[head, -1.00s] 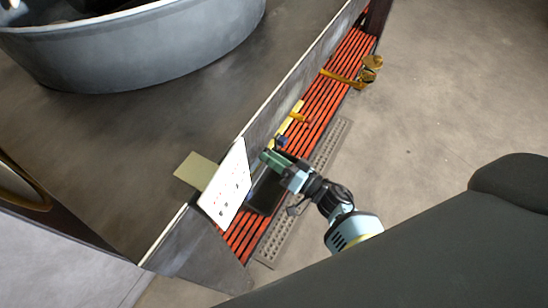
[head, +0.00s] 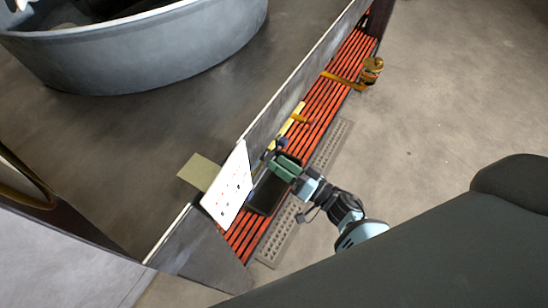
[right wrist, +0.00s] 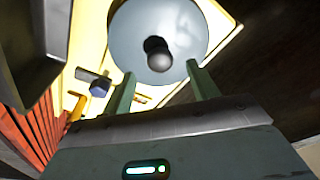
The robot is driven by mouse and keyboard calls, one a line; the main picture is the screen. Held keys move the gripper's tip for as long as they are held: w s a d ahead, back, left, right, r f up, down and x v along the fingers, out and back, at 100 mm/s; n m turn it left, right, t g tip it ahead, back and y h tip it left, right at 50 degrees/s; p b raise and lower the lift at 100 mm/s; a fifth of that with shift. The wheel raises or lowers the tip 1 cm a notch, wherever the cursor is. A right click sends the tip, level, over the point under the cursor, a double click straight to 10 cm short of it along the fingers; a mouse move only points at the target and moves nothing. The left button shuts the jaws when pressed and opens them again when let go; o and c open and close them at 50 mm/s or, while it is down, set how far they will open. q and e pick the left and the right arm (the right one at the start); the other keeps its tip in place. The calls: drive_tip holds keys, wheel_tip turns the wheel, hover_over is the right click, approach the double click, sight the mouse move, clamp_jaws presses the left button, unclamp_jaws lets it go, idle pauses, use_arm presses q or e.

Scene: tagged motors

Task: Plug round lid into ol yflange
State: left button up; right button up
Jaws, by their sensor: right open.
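In the right wrist view a pale blue-grey round disc with a dark, ball-ended knob (right wrist: 158,60) lies ahead of my right gripper (right wrist: 161,72); it looks like the round lid (right wrist: 185,22). My right gripper is open, its two green fingers apart on either side below the knob. I cannot tell whether they touch it. In the head view my right gripper (head: 280,166) is over the red slatted shelf, beside a dark tray (head: 266,196). The lid is not clear there. I cannot make out the flange for certain. My left gripper is not in view.
A white printed sign (head: 228,190) stands close left of the gripper. A grey metal wall borders the red slatted shelf (head: 325,92). Orange-yellow parts (head: 300,119) and a brass-coloured part (head: 371,70) lie farther along. A large grey tub (head: 150,50) is upper left.

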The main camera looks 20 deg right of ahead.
drive_tip(key=v, duration=0.4)
drive_tip(key=shift+s+d+p, duration=0.15)
drive_tip(key=shift+s+p, duration=0.1)
drive_tip(key=shift+p, duration=0.05)
